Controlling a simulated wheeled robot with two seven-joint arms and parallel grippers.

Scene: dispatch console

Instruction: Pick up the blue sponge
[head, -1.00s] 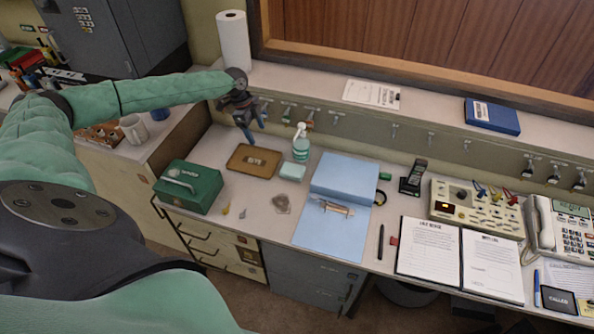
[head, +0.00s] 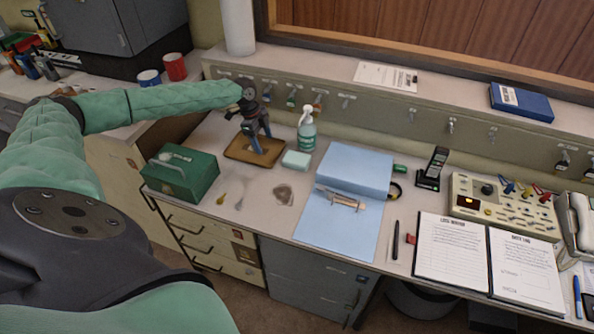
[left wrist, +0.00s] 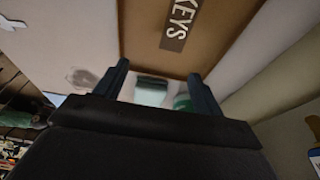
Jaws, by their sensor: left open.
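The blue sponge (head: 296,160), a small pale blue-green block, lies on the counter between the brown tray and the spray bottle. It also shows in the left wrist view (left wrist: 150,92), framed between the fingers but apart from them. My left gripper (head: 263,143) is open and empty, pointing down over the tray, to the left of the sponge. Its two dark fingers also show in the left wrist view (left wrist: 158,70). My right gripper is not in view.
The brown tray (head: 235,153) carries a KEYS label (left wrist: 180,24). A spray bottle (head: 307,132) stands just behind the sponge. Counter in front of the sponge is mostly clear.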

